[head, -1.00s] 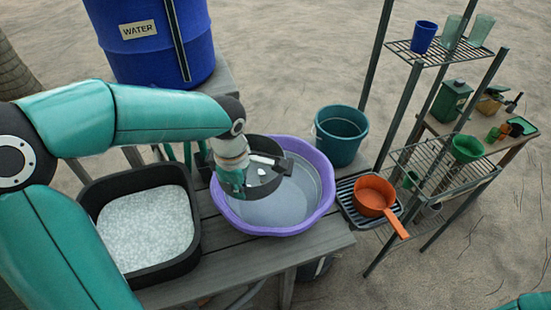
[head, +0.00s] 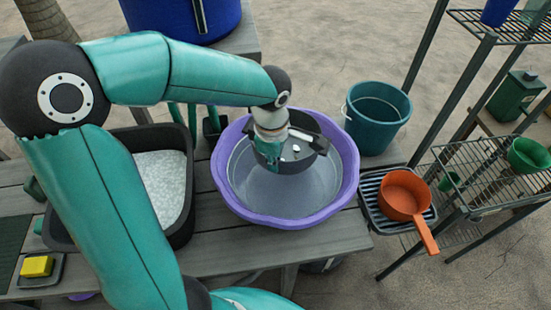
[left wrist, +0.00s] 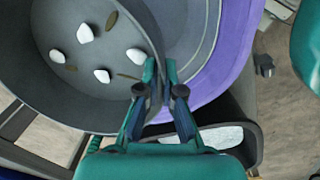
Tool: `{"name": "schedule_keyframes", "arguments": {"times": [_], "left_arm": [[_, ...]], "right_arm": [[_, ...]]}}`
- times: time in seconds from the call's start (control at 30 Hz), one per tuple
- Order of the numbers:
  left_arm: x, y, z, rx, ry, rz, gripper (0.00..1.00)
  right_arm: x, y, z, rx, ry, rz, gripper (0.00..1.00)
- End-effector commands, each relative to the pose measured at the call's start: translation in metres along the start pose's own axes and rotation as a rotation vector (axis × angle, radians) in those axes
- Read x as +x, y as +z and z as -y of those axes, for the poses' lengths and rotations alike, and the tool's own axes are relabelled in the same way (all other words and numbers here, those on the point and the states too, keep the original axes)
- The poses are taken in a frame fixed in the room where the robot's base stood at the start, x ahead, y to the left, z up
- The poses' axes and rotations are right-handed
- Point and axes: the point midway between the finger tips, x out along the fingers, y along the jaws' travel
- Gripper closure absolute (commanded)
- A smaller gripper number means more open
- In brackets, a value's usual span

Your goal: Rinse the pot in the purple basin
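The dark grey pot (head: 318,148) is over the inside of the purple basin (head: 230,190), which holds greyish water. In the left wrist view the pot (left wrist: 60,105) has several white bits and brown flecks on its inside. My left gripper (head: 270,160) is at the pot's near-left side in the head view. In the left wrist view its fingers (left wrist: 160,80) straddle the pot's rim and are closed on it. I cannot tell whether the pot's underside touches the water. My right gripper is not in view.
A black tub of white granules (head: 185,230) stands left of the basin. A teal bucket (head: 378,125) is behind right, and an orange saucepan (head: 400,200) sits on a black rack (head: 370,200). A yellow sponge (head: 37,266) lies front left. A wire shelf (head: 480,150) stands at right.

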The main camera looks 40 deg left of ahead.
Motion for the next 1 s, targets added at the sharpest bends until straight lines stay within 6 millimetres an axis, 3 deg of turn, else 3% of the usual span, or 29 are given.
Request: {"name": "schedule_keyframes", "arguments": {"times": [1.0], "left_arm": [[0.128, 0.003, 0.009, 0.007, 0.001, 0.001, 1.0]], "right_arm": [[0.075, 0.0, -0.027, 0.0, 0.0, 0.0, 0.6]]}}
